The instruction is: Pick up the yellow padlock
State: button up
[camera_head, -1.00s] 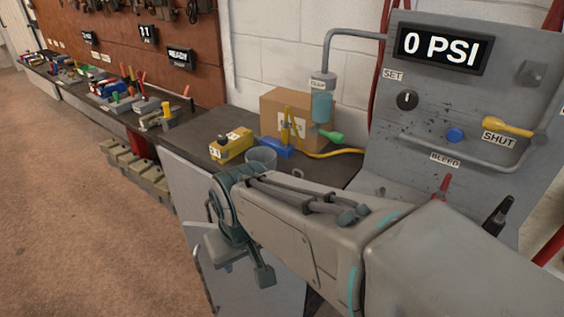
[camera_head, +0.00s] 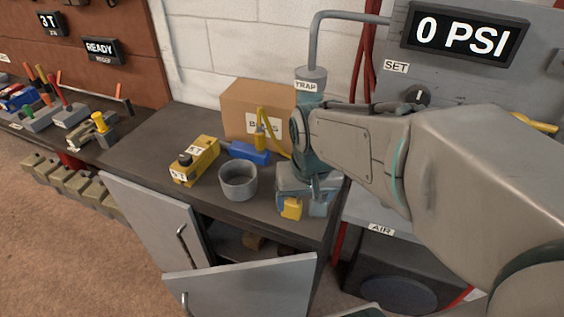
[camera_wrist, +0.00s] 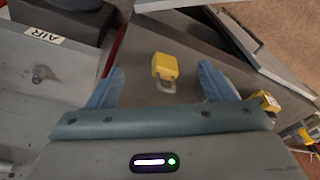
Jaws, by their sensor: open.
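The yellow padlock (camera_head: 291,208) lies on the dark bench top near its front edge, under my gripper, partly hidden by it in the head view. In the wrist view the padlock (camera_wrist: 165,66) shows whole, its yellow body away from me and its grey shackle toward my palm. My gripper (camera_head: 304,205) points down over it. In the wrist view the blue jaws of my gripper (camera_wrist: 161,80) are wide apart, one on each side of the padlock, with a gap on both sides. Nothing is held. The height above the padlock is hard to tell.
A grey cup (camera_head: 238,188) stands just left of my gripper. A yellow labelled box (camera_head: 194,162), a blue block (camera_head: 246,153) and a cardboard box (camera_head: 240,98) are farther back. The pressure panel (camera_head: 480,75) is close on the right. Cabinet doors (camera_head: 240,284) stand open below.

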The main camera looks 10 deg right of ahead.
aim_at(292, 200)
jog(key=w+m+p, duration=0.1)
jog(key=w, duration=0.2)
jog(key=w+r+g+p, duration=0.1)
jog(key=w+p, duration=0.1)
jog(key=w, duration=0.1)
jog(key=w+m+p, duration=0.1)
jog(key=w+p, duration=0.1)
jog(key=w, duration=0.1)
jog(key=shift+d+r+m+g, duration=0.25)
jog(key=shift+m+g, duration=0.05)
jog(key=shift+g, duration=0.1)
jog(key=shift+w+f, duration=0.15)
jog(key=shift+w, duration=0.15)
notch_tip(292, 200, down, 9)
jog(key=shift+w+r+p, duration=0.1)
jog(key=shift+w+p, duration=0.05)
jog(key=shift+p, duration=0.45)
jog(key=shift+f+p, duration=0.7)
jog(key=shift+f, duration=1.95)
jog(key=c, duration=1.2)
jog(key=shift+o, duration=0.2)
